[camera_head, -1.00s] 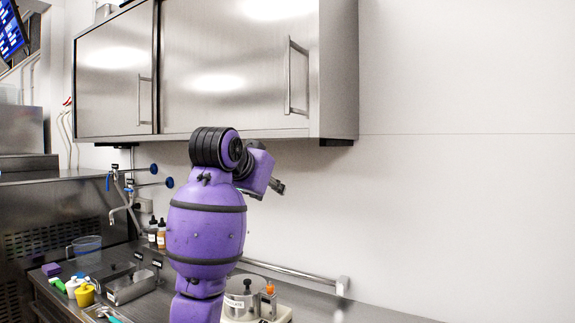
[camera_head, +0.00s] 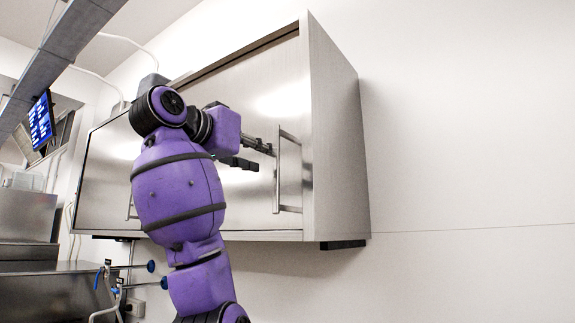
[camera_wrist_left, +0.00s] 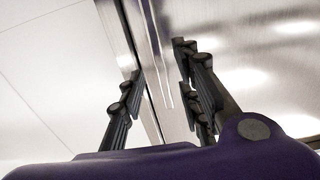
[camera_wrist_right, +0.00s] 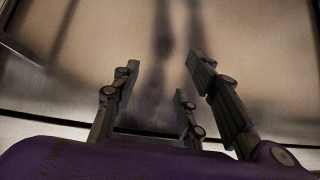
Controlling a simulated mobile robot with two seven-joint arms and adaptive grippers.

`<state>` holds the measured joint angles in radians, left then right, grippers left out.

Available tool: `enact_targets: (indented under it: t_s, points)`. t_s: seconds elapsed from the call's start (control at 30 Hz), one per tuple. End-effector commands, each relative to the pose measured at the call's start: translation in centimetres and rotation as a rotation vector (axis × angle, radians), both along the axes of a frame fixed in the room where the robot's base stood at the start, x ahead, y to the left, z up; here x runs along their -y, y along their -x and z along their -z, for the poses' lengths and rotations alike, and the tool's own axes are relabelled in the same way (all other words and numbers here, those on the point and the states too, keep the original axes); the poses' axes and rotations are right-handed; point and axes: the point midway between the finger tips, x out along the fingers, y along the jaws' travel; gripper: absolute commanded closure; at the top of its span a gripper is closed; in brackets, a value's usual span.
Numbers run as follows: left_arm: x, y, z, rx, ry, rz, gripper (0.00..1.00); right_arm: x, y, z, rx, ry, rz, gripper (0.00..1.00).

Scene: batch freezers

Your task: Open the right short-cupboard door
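The right short-cupboard door (camera_head: 262,92) is a brushed steel panel on the wall cupboard and looks shut. Its upright bar handle (camera_head: 278,178) is near the door's right edge. My left gripper (camera_head: 264,159) is open, with its fingertips just left of the handle in the head view. In the left wrist view the handle (camera_wrist_left: 158,62) shows between the spread fingers of my left gripper (camera_wrist_left: 157,58); I cannot tell whether they touch it. My right gripper (camera_wrist_right: 162,60) is open and empty in the right wrist view, and is not in the head view.
The left cupboard door (camera_head: 105,165) is partly behind my left arm. The cupboard's side wall (camera_head: 337,130) stands right of the handle, with bare wall (camera_head: 470,130) beyond. Taps (camera_head: 115,285) are below left. A blurred metal surface (camera_wrist_right: 255,40) faces my right gripper.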

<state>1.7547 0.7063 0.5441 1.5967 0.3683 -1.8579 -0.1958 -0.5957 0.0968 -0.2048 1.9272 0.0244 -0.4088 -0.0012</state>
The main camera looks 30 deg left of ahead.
Motion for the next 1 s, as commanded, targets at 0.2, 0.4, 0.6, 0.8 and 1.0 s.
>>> enact_targets:
  t_s: [0.2, 0.4, 0.6, 0.8, 1.0]
  points:
    - [0.4, -3.4, 0.2, -0.006, 0.001, 0.004, 0.69, 0.4, 2.3, 1.3, -0.045, 0.002, 0.009, 0.60]
    - [0.6, -6.2, 0.1, -0.004, 0.001, 0.003, 0.69, 0.4, 2.4, 1.4, -0.047, 0.003, 0.012, 0.60]
    - [0.6, -7.4, 0.1, -0.003, 0.000, 0.001, 0.69, 0.3, 1.3, 0.7, -0.025, 0.003, 0.007, 0.60]
    - [0.6, -7.4, 0.1, -0.002, 0.000, 0.000, 0.69, 0.3, 1.1, 0.6, -0.022, 0.002, 0.006, 0.60]
    - [0.6, -7.4, 0.2, -0.003, 0.000, 0.000, 0.91, 0.3, 1.4, 0.7, -0.026, 0.002, 0.008, 0.60]
